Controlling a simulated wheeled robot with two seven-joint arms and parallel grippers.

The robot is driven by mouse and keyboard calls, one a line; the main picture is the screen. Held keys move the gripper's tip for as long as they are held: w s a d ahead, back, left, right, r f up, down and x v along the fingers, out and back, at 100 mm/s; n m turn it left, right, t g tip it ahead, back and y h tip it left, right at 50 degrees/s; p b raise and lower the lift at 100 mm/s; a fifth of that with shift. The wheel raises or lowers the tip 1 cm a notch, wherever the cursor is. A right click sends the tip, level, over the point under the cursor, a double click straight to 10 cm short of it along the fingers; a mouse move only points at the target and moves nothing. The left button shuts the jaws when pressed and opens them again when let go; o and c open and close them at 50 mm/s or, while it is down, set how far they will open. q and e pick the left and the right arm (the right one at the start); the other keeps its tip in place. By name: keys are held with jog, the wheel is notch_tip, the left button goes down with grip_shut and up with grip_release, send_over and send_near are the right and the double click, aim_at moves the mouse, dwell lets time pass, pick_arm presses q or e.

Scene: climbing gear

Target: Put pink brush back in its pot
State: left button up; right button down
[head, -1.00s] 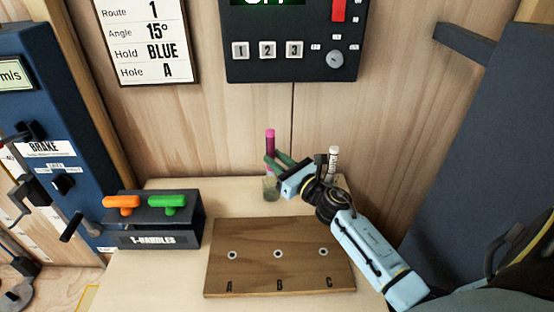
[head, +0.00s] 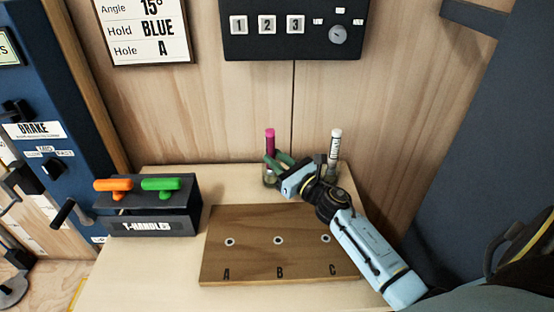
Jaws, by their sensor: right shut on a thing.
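The pink brush (head: 269,141) stands upright at the back of the table. My right gripper (head: 273,161) is shut on it below its pink upper part. A small clear pot (head: 269,179) is directly under the gripper. The brush's lower end is hidden behind the fingers and looks to be inside the pot; I cannot tell whether it touches the bottom. My left gripper is out of view.
A white-capped brush (head: 335,146) stands behind my right wrist. A wooden board (head: 254,258) marked A, B, C lies in front. A T-handles holder (head: 152,226) with orange and green handles stands left. The wooden wall is close behind.

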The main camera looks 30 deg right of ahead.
jog(key=c, duration=1.1)
grip_release()
jog(key=shift+c, duration=0.2)
jog(key=shift+s, duration=0.1)
jog(key=s, duration=0.4)
jog(key=s+d+f+b, duration=0.1)
jog(key=s, duration=0.3)
jog(key=s+d, duration=0.1)
jog(key=s, duration=0.3)
jog(key=shift+s+f+b, duration=0.1)
jog(key=shift+f+b, duration=0.25)
jog(key=shift+f, duration=0.05)
jog(key=shift+s, duration=0.35)
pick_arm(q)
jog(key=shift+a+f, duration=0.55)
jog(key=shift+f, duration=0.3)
